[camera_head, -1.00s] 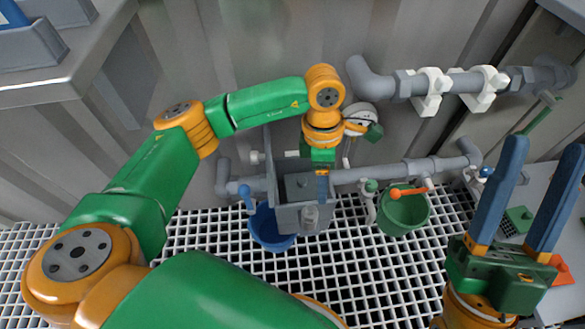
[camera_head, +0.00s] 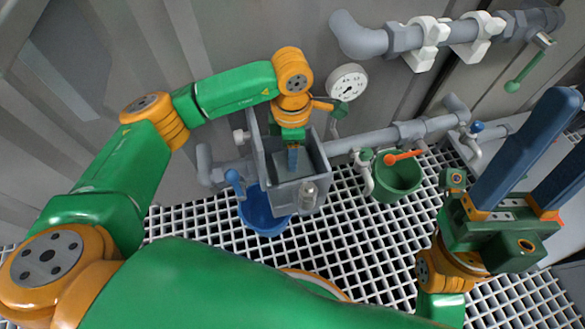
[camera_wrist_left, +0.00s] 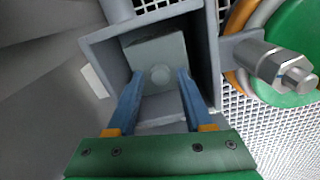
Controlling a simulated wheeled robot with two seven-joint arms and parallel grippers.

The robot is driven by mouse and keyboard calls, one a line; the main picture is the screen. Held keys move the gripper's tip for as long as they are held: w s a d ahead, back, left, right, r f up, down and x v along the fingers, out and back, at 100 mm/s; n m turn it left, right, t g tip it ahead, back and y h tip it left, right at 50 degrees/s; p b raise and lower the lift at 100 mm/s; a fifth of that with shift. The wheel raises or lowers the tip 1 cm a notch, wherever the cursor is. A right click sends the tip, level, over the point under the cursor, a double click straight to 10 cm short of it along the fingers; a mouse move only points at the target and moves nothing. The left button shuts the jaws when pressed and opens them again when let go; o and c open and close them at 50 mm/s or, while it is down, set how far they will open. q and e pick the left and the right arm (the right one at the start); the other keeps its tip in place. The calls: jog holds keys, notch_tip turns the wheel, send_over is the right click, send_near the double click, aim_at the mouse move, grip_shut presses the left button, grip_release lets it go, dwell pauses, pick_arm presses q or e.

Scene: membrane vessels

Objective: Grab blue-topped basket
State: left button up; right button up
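No blue-topped basket shows in the current views. My left gripper (camera_head: 292,160) reaches down into an open-topped grey box (camera_head: 268,192) at the centre of the head view. In the left wrist view its two blue fingers (camera_wrist_left: 158,88) are apart.
A blue bucket (camera_head: 262,222) stands below the box. A green bucket (camera_head: 399,188) with an orange-handled valve (camera_head: 402,156) is right of it. Pipes (camera_head: 360,140) and a gauge (camera_head: 347,86) line the wall behind. The floor is white grating (camera_head: 350,235).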

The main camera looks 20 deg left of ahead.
pick_arm(q)
grip_shut()
dwell(1.2)
